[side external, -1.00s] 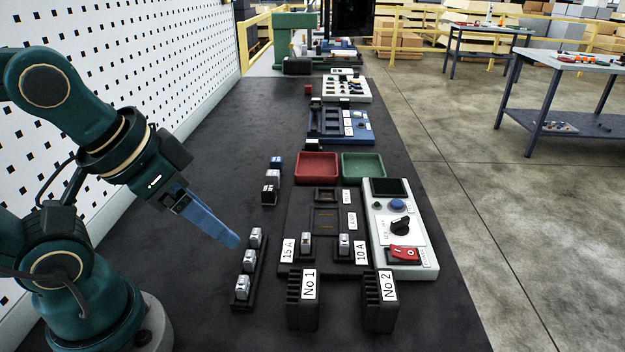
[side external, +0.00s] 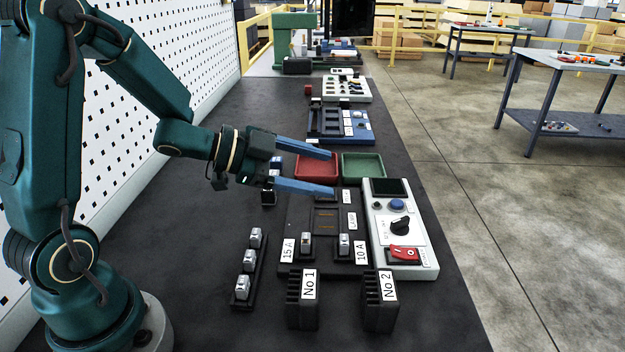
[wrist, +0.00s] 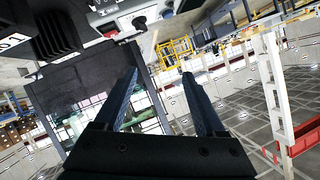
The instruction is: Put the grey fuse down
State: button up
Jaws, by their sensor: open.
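My gripper (side external: 333,173) is open, its two blue fingers reaching right over the red tray (side external: 318,180) and the area in front of it. It holds nothing that I can see. The wrist view also shows the gripper (wrist: 160,75) with spread, empty fingers. Several grey fuses show in the side view: one (side external: 305,243) beside the 15 A label, one (side external: 344,244) beside the 10 A label, and a row of them in the narrow black rack (side external: 262,262). I cannot tell which is the task's grey fuse.
The green tray (side external: 363,166) looks empty. A white control box (side external: 410,270) with a red switch stands at the right of the dark fuse board (side external: 325,262). Black blocks No 1 (side external: 293,318) and No 2 (side external: 372,318) stand in front. Small blocks sit partly behind my gripper.

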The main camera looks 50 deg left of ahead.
aim_at(309, 238)
jog(key=s+f+h, duration=0.1)
jog(key=f, duration=0.2)
jog(key=s+a+f+n+g+h, duration=0.1)
jog(key=s+f, duration=0.1)
jog(key=f, duration=0.1)
jog(key=s+f+n+g+h, duration=0.1)
jog(key=s+f, duration=0.1)
jog(key=f, duration=0.1)
jog(key=shift+s+a+f, duration=0.4)
jog(key=shift+f, duration=0.15)
jog(key=shift+f+n, duration=0.15)
jog(key=shift+n, duration=0.15)
jog(key=shift+x, duration=2.45)
jog(key=shift+a, duration=0.1)
grip_shut()
